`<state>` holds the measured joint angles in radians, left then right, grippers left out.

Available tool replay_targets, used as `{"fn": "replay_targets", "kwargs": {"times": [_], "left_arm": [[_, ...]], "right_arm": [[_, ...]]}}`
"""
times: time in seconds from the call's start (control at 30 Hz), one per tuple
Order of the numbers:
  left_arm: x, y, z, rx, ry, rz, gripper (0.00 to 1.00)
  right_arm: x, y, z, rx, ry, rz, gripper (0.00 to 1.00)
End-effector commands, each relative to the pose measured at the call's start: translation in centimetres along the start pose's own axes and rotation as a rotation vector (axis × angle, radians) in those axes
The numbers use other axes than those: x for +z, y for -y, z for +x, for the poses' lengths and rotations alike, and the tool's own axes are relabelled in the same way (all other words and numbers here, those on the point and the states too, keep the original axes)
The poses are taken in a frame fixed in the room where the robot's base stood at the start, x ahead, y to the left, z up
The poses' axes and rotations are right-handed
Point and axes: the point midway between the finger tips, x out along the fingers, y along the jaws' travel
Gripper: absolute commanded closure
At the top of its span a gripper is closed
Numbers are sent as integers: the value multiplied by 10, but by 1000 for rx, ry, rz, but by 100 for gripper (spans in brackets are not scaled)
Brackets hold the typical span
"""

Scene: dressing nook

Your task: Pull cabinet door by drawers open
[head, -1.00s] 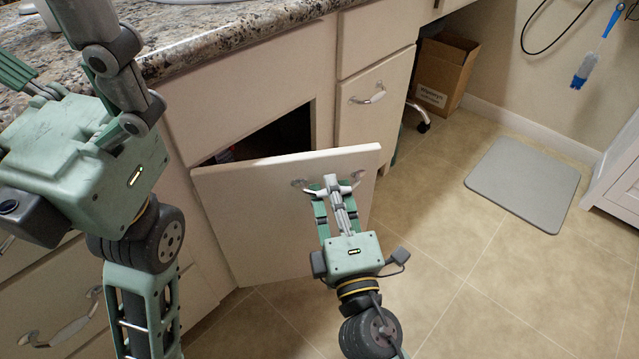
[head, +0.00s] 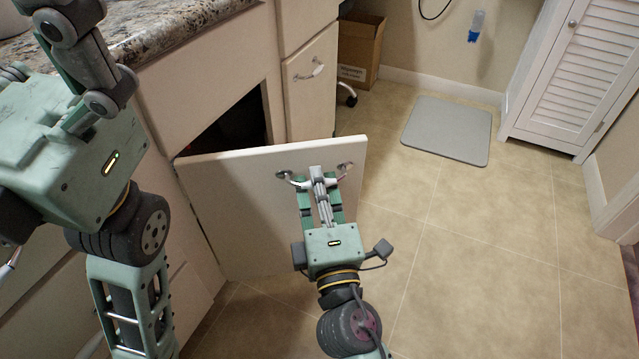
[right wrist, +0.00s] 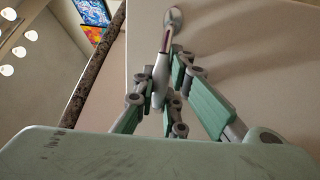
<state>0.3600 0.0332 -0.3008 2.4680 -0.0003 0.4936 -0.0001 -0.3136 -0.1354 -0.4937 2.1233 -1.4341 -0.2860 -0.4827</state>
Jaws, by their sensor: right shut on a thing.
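The cabinet door (head: 235,205) stands part open, hinged at its left, with the dark cabinet opening (head: 228,125) behind it. My right gripper (head: 317,180) is shut on the door's metal handle (head: 341,169) near the top of its outer face. In the right wrist view the handle (right wrist: 168,42) runs between the fingers (right wrist: 160,92), and the pale door face (right wrist: 235,50) lies beyond. My left arm fills the left of the head view, and its fingertips are not in view.
A drawer front (head: 309,85) with a handle is right of the opening. The granite counter (head: 150,30) is above. A cardboard box (head: 360,50), a grey mat (head: 447,130) and a white louvred cabinet (head: 575,75) stand farther off. Tiled floor (head: 470,240) right of the door is clear.

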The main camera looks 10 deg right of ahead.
Motion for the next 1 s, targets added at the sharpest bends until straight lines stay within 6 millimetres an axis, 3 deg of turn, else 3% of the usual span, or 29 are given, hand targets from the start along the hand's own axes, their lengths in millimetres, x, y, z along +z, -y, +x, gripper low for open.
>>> {"fn": "replay_targets", "kwargs": {"times": [0.2,0.23,0.43,0.77,1.0], "left_arm": [[0,0,0,0,-1,0,0],[0,0,0,0,-1,0,0],[0,0,0,0,-1,0,0],[0,1,1,-4,-4,1,0],[0,1,0,-2,-2,1,0]], "right_arm": [[0,0,0,0,0,1,100],[0,0,0,0,0,1,87],[0,0,0,0,0,1,70],[0,0,-1,0,0,0,70],[0,1,-20,-3,0,-1,70]]}}
